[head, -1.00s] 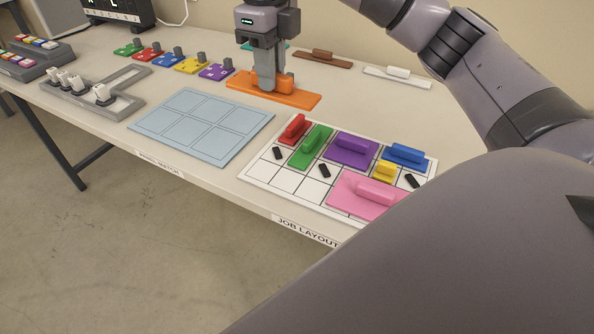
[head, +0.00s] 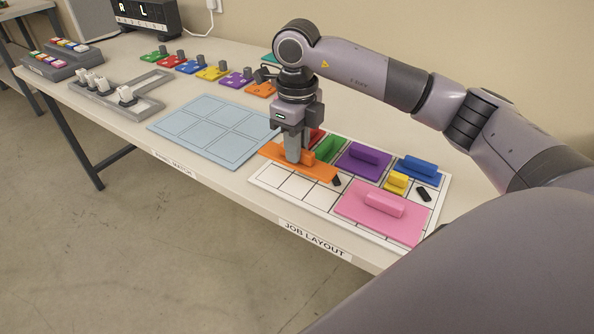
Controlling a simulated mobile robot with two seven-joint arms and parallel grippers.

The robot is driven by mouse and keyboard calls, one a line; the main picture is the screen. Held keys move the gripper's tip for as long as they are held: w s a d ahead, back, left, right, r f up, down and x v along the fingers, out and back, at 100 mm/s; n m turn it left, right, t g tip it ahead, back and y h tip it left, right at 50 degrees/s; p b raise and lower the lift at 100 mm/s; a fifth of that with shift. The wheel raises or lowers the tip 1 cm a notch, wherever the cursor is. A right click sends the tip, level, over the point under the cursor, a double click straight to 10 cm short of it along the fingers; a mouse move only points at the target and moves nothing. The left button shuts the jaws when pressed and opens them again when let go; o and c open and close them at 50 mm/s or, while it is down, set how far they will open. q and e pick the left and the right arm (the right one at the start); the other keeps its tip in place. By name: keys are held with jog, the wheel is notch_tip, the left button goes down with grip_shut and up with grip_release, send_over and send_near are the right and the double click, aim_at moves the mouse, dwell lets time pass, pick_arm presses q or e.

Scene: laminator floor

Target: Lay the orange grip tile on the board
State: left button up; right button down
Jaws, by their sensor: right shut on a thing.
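The orange grip tile (head: 322,172) is a long flat strip with a raised grip. My right gripper (head: 294,158) is shut on that grip and points down. The tile is over the left part of the white gridded board (head: 285,185), lying across its upper-left cells. I cannot tell whether it touches the board or hovers just above it. The board carries red (head: 317,136), green (head: 328,150), purple (head: 363,159), blue (head: 417,167), yellow (head: 396,183) and pink (head: 380,212) tiles. The gripper partly hides the red and green tiles. My left gripper is not in view.
Small black pieces (head: 424,194) lie on the board. A light blue panel (head: 215,130) is left of it. Several knobbed colored plates (head: 212,73) line the back, with a grey frame (head: 115,97) at left. The table's front edge runs below the board.

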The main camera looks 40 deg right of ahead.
notch_tip(320, 180, down, 6)
jog(key=shift+f, duration=0.25)
jog(key=shift+f, duration=0.15)
jog(key=c, duration=1.1)
grip_release()
jog(key=shift+o, duration=0.2)
